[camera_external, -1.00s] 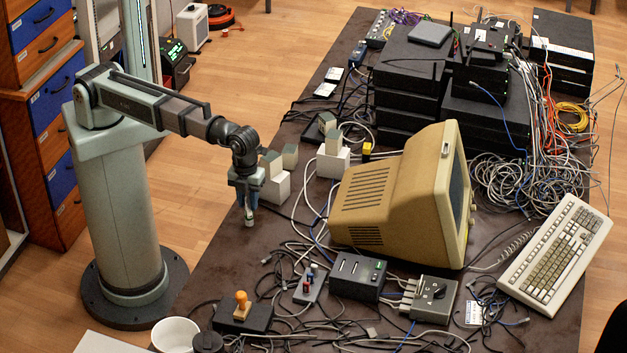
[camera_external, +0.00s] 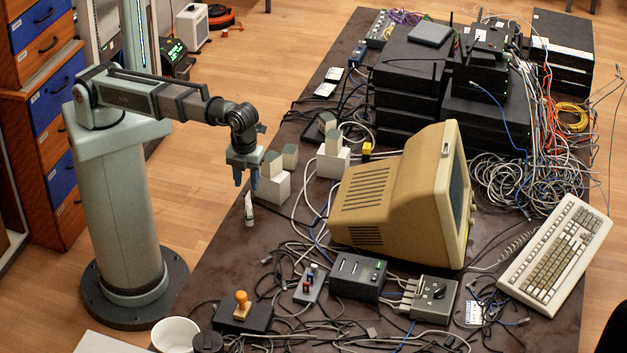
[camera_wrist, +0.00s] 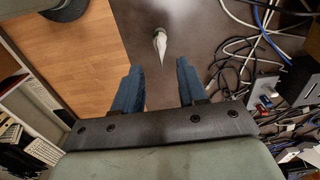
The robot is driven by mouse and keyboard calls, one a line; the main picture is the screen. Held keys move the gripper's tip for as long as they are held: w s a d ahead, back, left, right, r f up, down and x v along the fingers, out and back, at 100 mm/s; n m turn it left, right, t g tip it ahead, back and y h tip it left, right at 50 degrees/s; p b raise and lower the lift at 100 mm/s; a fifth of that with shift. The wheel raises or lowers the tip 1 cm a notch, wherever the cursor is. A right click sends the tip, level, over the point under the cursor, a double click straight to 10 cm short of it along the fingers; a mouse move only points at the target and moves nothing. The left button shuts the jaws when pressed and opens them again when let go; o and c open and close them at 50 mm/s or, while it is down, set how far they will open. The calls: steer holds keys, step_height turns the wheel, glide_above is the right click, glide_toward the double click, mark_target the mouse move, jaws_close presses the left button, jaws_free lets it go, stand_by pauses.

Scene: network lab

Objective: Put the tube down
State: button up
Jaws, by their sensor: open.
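My gripper (camera_external: 246,182) is open and empty above the tube. In the wrist view its two blue fingers (camera_wrist: 158,72) are spread wide with nothing between them.
White and grey blocks (camera_external: 275,186) stand just right of my gripper. The beige monitor (camera_external: 375,205) is further right. Cables, small boxes and an orange-handled stamp (camera_external: 241,305) lie toward the front. The table's left edge is close to the tube.

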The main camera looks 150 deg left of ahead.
steer(key=shift+r, duration=2.55)
